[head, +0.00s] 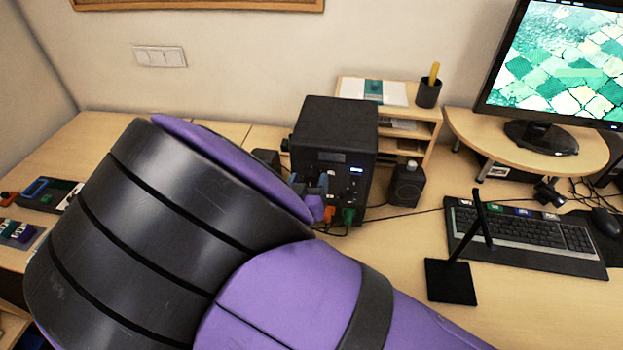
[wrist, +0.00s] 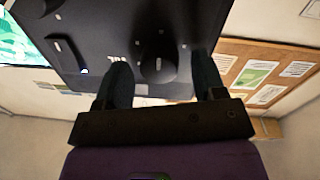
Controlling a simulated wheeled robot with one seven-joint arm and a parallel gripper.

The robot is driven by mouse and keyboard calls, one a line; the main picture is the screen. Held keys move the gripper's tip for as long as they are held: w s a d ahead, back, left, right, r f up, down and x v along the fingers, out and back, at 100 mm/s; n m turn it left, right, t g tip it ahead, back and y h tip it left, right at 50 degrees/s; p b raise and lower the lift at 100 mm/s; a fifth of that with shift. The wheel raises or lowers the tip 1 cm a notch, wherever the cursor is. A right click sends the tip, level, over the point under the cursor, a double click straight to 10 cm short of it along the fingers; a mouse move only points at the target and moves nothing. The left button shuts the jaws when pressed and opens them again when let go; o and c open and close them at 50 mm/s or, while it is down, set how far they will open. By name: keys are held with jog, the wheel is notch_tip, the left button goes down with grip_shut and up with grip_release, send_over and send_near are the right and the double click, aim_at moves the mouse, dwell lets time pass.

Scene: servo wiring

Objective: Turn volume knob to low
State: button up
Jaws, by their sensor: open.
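A black box-shaped device (head: 335,130) with a small lit display stands on the desk. In the wrist view its dark front panel (wrist: 110,30) fills the upper middle. A round dark knob (wrist: 158,66) with small white marks around it sticks out of this panel. My gripper (wrist: 163,75) is open, with one finger on each side of the knob. I cannot tell whether the fingers touch it. In the head view my gripper (head: 311,186) is at the lower left of the device's front, and my arm hides much of it. The knob's pointer direction is not clear.
Another dark control (wrist: 64,55) sits on the panel, left of the knob. Orange and green plugs (head: 347,214) with cables are low on the front. A small speaker (head: 406,186), a black stand (head: 451,281) and a keyboard (head: 530,235) are to the right.

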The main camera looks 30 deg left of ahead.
jog(key=c, duration=0.9)
